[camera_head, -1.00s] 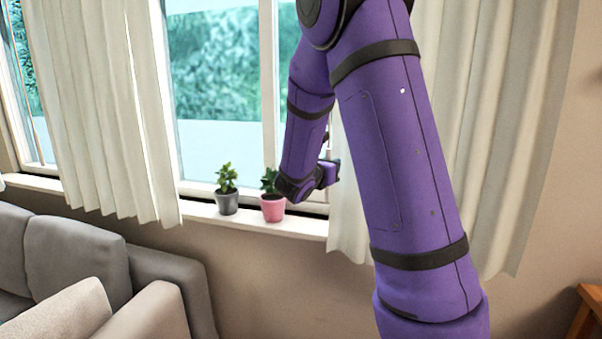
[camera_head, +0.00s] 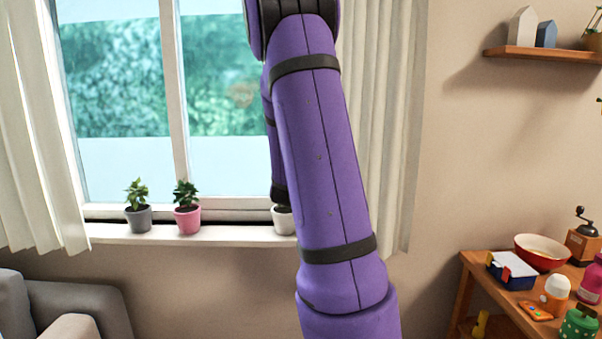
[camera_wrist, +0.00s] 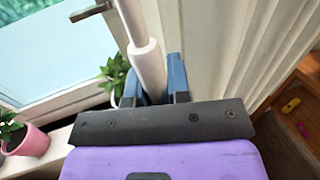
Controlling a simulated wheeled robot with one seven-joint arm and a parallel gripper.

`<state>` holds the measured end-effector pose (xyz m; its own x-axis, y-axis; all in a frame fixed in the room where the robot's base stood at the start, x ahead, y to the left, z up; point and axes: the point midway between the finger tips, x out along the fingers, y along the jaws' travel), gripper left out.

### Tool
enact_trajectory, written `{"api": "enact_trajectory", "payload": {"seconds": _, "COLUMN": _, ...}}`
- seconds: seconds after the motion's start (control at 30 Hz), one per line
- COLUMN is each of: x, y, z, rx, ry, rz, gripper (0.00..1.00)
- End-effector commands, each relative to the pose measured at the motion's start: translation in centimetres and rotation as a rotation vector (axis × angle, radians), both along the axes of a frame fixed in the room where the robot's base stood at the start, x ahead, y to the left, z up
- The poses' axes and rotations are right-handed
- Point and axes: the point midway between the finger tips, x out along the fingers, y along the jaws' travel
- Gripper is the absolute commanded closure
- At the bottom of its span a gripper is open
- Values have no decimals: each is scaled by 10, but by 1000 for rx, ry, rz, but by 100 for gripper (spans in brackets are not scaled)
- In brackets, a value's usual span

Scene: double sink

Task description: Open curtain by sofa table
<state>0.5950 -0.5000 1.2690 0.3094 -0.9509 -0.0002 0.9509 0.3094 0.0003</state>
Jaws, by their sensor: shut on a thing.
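The right curtain (camera_head: 390,150) is cream and hangs in narrow folds at the window's right side, partly behind my arm. It also shows in the wrist view (camera_wrist: 235,45), just right of my gripper. My gripper (camera_wrist: 157,82) has blue fingers shut on a white rod (camera_wrist: 148,58) that runs up beside the curtain. In the head view my gripper is hidden behind my purple arm. The left curtain (camera_head: 38,140) hangs at the window's left side. The window (camera_head: 120,90) between them is largely uncovered.
Grey (camera_head: 138,218), pink (camera_head: 187,218) and white (camera_head: 283,220) plant pots stand on the windowsill (camera_head: 230,235). A grey sofa (camera_head: 75,305) is at lower left. A wooden table (camera_head: 468,270) with several items is at right, below a wall shelf (camera_head: 545,54).

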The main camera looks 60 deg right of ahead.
Motion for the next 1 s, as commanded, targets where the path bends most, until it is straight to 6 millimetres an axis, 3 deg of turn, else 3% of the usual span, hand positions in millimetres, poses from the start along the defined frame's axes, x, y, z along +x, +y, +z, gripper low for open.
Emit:
{"api": "enact_trajectory", "payload": {"seconds": 0.27, "x": -1, "y": 0, "z": 0, "rx": 1, "ry": 0, "rz": -1, "gripper": 100}}
{"api": "enact_trajectory", "payload": {"seconds": 0.3, "x": -1, "y": 0, "z": 0, "rx": 1, "ry": 0, "rz": -1, "gripper": 80}}
{"api": "enact_trajectory", "payload": {"seconds": 0.4, "x": -1, "y": 0, "z": 0, "rx": 1, "ry": 0, "rz": -1, "gripper": 57}}
{"api": "enact_trajectory", "payload": {"seconds": 0.77, "x": -1, "y": 3, "z": 0, "rx": 1, "ry": 0, "rz": 0, "gripper": 56}}
{"api": "enact_trajectory", "payload": {"seconds": 1.0, "x": -11, "y": 36, "z": 0, "rx": 2, "ry": -2, "rz": 3, "gripper": 56}}
